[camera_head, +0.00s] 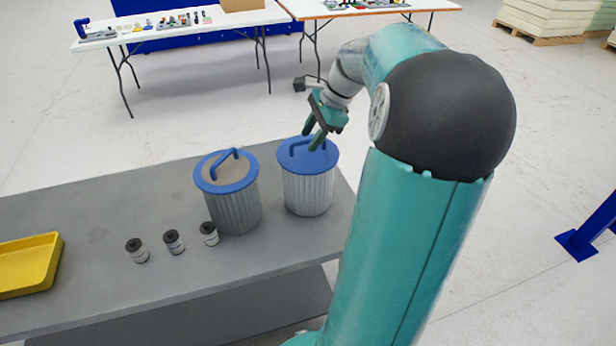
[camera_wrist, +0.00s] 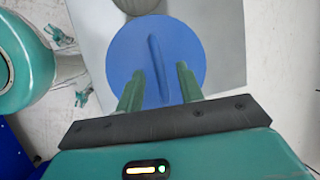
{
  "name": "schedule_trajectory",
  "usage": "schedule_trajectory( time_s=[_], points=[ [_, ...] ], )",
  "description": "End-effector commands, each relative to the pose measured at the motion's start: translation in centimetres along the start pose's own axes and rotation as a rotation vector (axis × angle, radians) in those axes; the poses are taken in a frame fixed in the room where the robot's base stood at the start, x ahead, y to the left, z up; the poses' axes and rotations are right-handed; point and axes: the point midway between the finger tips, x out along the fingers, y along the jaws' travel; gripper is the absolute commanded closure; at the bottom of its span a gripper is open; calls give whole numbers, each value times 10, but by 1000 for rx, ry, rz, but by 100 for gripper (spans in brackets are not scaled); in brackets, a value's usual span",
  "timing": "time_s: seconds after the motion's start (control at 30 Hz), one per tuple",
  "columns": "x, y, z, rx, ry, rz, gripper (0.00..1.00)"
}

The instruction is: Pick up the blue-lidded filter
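The blue-lidded filter (camera_head: 308,188) is a ribbed grey cylinder with a solid blue lid, upright on the grey table. Its lid also shows in the wrist view (camera_wrist: 123,55), with a raised blue handle bar (camera_wrist: 157,65) across it. My gripper (camera_head: 313,141) is above this lid, its fingers apart. In the wrist view the open fingers (camera_wrist: 157,78) appear on either side of the handle bar, with gaps to it. I cannot tell how far down the fingertips reach beside the handle. A second filter (camera_head: 234,203) with a blue rim, blue handle and grey-brown top stands just left.
Several small dark-topped canisters (camera_head: 174,242) stand on the grey table (camera_head: 90,208) left of the filters. A yellow tray (camera_head: 28,268) lies at the table's left end. Tables with small items stand behind. The table's left rear is clear.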

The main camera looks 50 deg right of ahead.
Motion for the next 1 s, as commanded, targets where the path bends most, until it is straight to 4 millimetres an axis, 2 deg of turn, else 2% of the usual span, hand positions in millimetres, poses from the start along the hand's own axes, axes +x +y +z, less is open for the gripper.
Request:
schedule_trajectory(
  time_s=[0.23,0.4,0.43,0.8,1.0],
  points=[
    [2,0,0,0,1,-1,63],
    [2,0,0,0,1,-1,96],
    [2,0,0,0,1,-1,100],
    [0,-1,1,-1,2,-2,100],
    [-10,-4,5,-2,4,-3,100]
  ],
)
